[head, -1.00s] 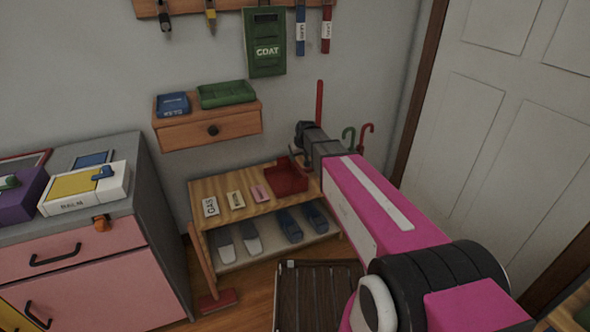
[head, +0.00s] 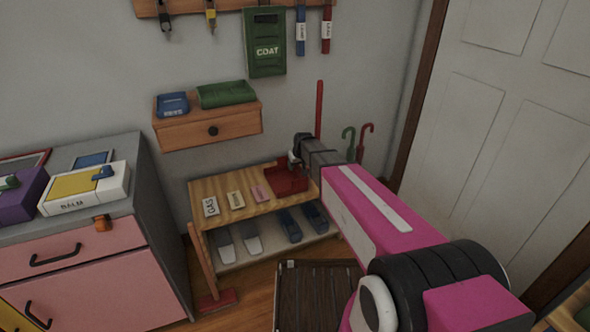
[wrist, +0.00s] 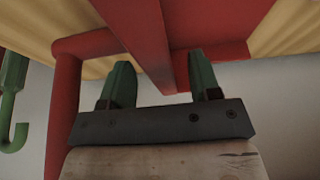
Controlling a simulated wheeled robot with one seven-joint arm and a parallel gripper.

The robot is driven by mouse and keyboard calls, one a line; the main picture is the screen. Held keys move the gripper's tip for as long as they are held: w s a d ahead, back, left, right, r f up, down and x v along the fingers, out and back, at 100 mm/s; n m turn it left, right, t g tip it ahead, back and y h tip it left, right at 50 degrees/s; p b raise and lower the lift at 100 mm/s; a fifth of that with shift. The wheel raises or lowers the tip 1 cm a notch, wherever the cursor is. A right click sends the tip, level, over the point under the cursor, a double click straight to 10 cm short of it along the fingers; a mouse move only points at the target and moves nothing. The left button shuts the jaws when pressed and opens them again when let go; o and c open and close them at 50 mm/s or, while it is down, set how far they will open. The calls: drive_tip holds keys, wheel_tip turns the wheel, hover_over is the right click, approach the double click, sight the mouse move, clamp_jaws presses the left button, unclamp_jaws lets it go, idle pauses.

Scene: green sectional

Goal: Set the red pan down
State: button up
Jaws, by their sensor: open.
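The red pan (head: 287,182) rests at the right end of the wooden top of the low shoe rack. An upright red handle (head: 319,110) rises behind my gripper. In the wrist view the pan (wrist: 215,22) fills the upper middle, and a red post (wrist: 65,115) joins it by a short bar at left. My gripper (head: 293,162) is at the pan's back edge. In the wrist view my gripper (wrist: 163,80) has its green fingers apart, with a red wall of the pan between them. Contact with either finger is unclear. My wrist hides part of the pan's back right.
The rack top (head: 222,188) also holds several small labelled cards; shoes (head: 290,225) stand below. A small wall drawer (head: 210,130) hangs above. A long-handled broom (head: 215,300) leans at the rack's left. Hooked umbrellas (head: 366,140) stand right of my wrist.

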drive_tip(key=shift+f, duration=0.2)
idle(0.5)
clamp_jaws()
